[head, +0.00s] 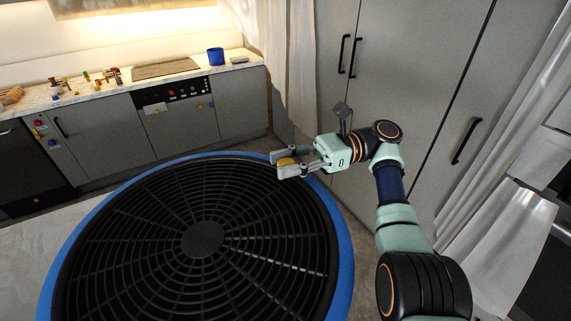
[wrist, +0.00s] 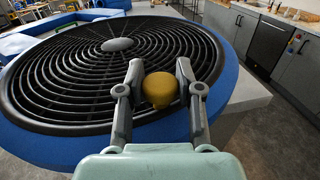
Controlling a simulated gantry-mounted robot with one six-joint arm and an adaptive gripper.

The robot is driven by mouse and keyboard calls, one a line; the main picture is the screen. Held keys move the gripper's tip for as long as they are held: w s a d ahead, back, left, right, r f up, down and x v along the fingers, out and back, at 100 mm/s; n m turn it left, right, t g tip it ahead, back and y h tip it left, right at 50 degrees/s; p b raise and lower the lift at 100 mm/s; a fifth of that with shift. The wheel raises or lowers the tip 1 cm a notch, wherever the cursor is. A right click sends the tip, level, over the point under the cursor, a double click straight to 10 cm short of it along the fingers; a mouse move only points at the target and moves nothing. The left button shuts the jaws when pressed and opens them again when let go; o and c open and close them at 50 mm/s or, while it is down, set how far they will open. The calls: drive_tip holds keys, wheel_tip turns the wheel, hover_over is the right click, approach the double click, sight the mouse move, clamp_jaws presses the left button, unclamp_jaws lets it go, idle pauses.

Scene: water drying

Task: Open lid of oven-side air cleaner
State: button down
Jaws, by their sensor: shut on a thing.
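The air cleaner shows as a large round black grille (head: 203,240) with a blue rim (head: 343,240) in the head view. The grille also fills the upper left of the wrist view (wrist: 85,70). My gripper (head: 279,164) is at the far right edge of the grille, shut on a yellow knob (head: 286,161). In the wrist view the rounded yellow knob (wrist: 160,90) sits between the two fingers, over the grille's edge by the blue rim (wrist: 228,75). The grille looks flat on its blue body. Whether the knob is fixed to the grille is hidden.
A counter (head: 120,79) with small colored items and a blue cup (head: 216,56) runs along the back left above grey cabinets. Tall grey cabinets (head: 400,60) stand behind my arm at the right. A white curtain (head: 500,230) hangs at the far right.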

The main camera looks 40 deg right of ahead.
drive_tip(key=c, duration=0.7)
unclamp_jaws()
drive_tip(key=shift+a, duration=0.1)
wheel_tip(320, 180, up, 10)
